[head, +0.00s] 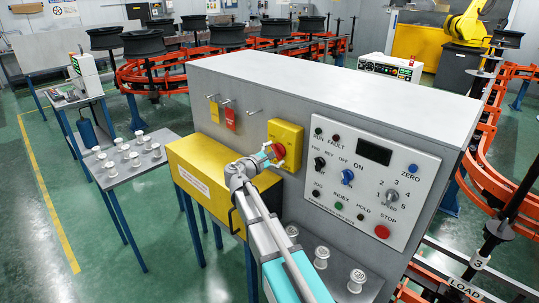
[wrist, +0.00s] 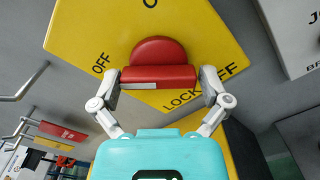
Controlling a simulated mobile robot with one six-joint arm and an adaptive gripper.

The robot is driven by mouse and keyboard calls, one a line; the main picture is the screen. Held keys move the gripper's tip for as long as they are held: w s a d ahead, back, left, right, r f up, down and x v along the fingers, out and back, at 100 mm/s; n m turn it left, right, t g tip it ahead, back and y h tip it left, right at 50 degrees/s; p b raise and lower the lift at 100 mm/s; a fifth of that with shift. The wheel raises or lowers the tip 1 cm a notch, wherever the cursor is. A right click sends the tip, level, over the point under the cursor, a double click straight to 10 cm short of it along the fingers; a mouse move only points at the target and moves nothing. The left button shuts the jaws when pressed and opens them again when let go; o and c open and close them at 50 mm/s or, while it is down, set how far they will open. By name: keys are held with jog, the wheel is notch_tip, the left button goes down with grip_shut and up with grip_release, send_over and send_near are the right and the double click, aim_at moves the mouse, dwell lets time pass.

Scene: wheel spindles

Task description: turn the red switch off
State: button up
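The red switch (head: 279,151) is a rotary handle on a yellow plate (head: 288,132) on the front of the grey cabinet. In the wrist view the red switch (wrist: 158,62) shows a rounded top and a straight bar lying level across the picture. The yellow plate (wrist: 215,45) looks tilted there, with "OFF" at left and "LOCK OFF" partly covered below. My gripper (head: 268,156) is at the switch. In the wrist view its fingertips (wrist: 161,84) sit at the two ends of the bar and appear to press on it. The contact at the right end is less clear.
A control panel (head: 372,180) with knobs and buttons is right of the switch. Hooks with a yellow and a red tag (head: 231,118) are at left. A yellow box (head: 205,178) juts out below, close to my arm. White spools (head: 321,257) stand below the cabinet front.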

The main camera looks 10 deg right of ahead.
jog(key=shift+a, duration=0.1)
dwell(0.3)
jog(key=v, duration=1.2)
dwell(0.3)
jog(key=s+d+f+m+g+y, duration=0.55)
jog(key=s+d+f+m, duration=0.3)
jog(key=d+f, duration=0.2)
jog(key=s+a+f+m+g+y, duration=0.1)
jog(key=s+f+m+g+y, duration=0.1)
jog(key=s+f+m+y, duration=0.2)
jog(key=s+a+f+m+g+y, duration=0.1)
jog(key=s+f+m+g+y, duration=0.2)
jog(key=s, duration=0.6)
jog(key=shift+f+m+y, duration=0.45)
jog(key=shift+f+y, duration=0.1)
jog(key=shift+y, duration=0.5)
jog(key=shift+a, duration=0.1)
